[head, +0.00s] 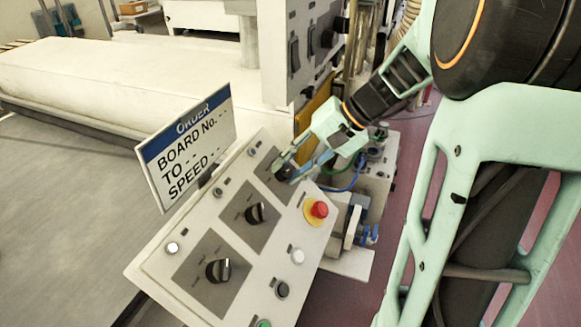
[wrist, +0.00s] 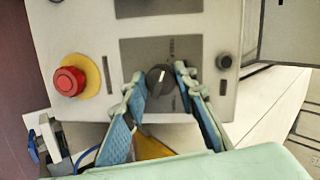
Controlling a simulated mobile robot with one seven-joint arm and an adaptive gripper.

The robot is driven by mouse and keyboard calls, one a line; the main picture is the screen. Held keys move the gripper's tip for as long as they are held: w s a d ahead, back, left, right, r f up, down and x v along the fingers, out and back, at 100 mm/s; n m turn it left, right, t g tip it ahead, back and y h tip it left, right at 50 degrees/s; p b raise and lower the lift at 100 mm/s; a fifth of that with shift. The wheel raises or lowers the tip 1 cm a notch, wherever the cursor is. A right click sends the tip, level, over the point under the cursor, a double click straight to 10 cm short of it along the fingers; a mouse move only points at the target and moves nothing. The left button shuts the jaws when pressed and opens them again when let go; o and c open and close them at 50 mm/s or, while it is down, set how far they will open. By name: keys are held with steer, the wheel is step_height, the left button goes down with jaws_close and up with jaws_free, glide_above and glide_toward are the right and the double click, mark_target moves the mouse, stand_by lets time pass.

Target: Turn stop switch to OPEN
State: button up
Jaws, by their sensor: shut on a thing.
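A black rotary switch (wrist: 158,79) with a pale pointer line sits on a dark grey plate, on the sloping control panel (head: 142,268). It is the farthest of three such switches in the head view. My gripper (head: 285,172) is at this switch and is shut on it, with one blue-padded finger on each side in the wrist view. The pointer line runs nearly straight up and down in the wrist view. The small lettering around the switch is too blurred to read.
A red emergency button (head: 319,209) on a yellow disc is close to my gripper. Two more rotary switches (head: 255,213) (head: 218,270) sit nearer on the panel. An order sign (head: 187,146) stands at the panel's left edge. A grey upright cabinet (head: 300,60) rises behind.

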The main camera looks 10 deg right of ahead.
steer(key=m+p, duration=0.1)
steer(key=m, duration=0.3)
steer(key=shift+r+y+p, duration=0.1)
steer(key=shift+y+p, duration=0.25)
steer(key=shift+y, duration=0.05)
steer(key=m+p, duration=0.1)
steer(key=m, duration=0.3)
steer(key=shift+t+y, duration=0.3)
steer(key=shift+y, duration=0.1)
steer(key=shift+m, duration=0.4)
steer(key=o, duration=1.2)
steer(key=shift+c, duration=0.2)
steer(key=shift+d, duration=0.15)
steer(key=v, duration=1.1)
steer(key=shift+d+r, duration=0.25)
steer(key=shift+s, duration=0.1)
